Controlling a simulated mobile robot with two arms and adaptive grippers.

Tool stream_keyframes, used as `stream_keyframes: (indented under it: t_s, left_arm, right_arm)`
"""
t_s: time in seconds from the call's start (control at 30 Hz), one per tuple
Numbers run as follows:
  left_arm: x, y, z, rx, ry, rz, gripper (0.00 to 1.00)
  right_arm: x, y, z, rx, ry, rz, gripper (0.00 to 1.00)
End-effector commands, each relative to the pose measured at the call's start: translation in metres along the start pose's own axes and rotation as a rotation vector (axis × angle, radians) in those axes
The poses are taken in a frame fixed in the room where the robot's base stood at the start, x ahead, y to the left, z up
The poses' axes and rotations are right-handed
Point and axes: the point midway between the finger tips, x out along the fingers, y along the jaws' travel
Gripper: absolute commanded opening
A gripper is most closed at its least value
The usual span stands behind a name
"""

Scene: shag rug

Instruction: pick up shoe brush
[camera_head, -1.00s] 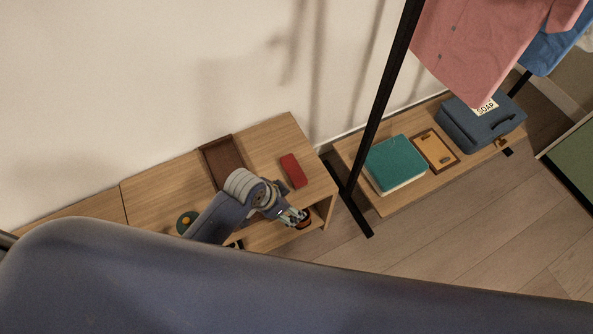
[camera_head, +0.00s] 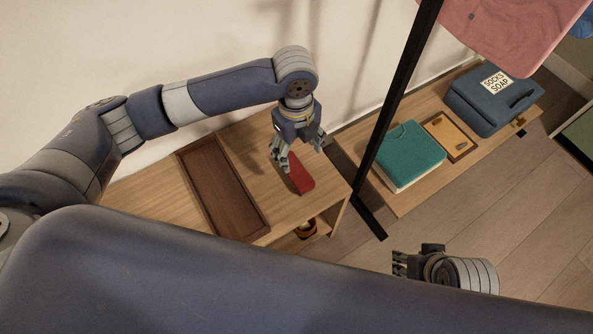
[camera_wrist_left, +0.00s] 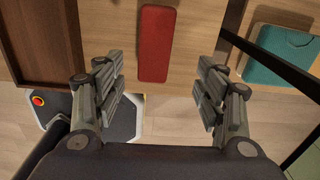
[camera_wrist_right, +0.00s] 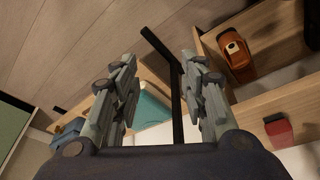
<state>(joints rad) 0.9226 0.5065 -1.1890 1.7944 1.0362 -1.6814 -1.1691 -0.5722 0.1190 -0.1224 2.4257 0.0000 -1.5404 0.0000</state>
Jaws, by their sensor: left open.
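The red block-shaped piece (camera_head: 299,174) looks like the shoe brush. It lies on the wooden bench top, right of the brown tray. In the left wrist view the red brush (camera_wrist_left: 156,45) lies ahead, between the lines of the fingers. In the right wrist view the brush (camera_wrist_right: 279,131) shows a dark underside. My left gripper (camera_head: 301,157) is open and empty, pointing down above the brush, apart from it as far as I can tell. My right gripper (camera_head: 399,264) is off to the right over the floor. Its fingers are apart and empty in the right wrist view (camera_wrist_right: 158,60).
The brown tray (camera_head: 190,164) is left of the brush. A small orange-brown item (camera_wrist_right: 234,48) is on the shelf below. A black rack post (camera_head: 397,105) stands right of the bench. Beyond it, a low bench holds a teal book (camera_head: 411,150) and blue case (camera_head: 490,105).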

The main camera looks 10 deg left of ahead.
Motion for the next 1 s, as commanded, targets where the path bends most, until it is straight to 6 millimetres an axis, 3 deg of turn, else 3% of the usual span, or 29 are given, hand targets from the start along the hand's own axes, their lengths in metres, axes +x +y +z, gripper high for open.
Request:
stream_keyframes:
  t_s: [0.23,0.5,0.67,1.0]
  left_arm:
    - [0.008,0.006,0.007,0.047,-0.017,0.032,0.65]
    - [0.049,0.007,0.007,0.045,-0.016,0.031,0.65]
    - [0.059,0.007,0.008,0.045,-0.017,0.028,0.65]
    - [0.087,0.009,0.004,0.045,-0.016,0.028,0.65]
  right_arm:
    - [-0.008,0.001,0.002,0.001,0.006,0.002,0.4]
    - [0.005,0.0,0.006,0.001,0.006,0.001,0.4]
    - [0.007,0.0,0.003,0.0,0.021,0.001,0.4]
    - [0.012,-0.008,-0.059,-0.008,0.283,-0.012,0.4]
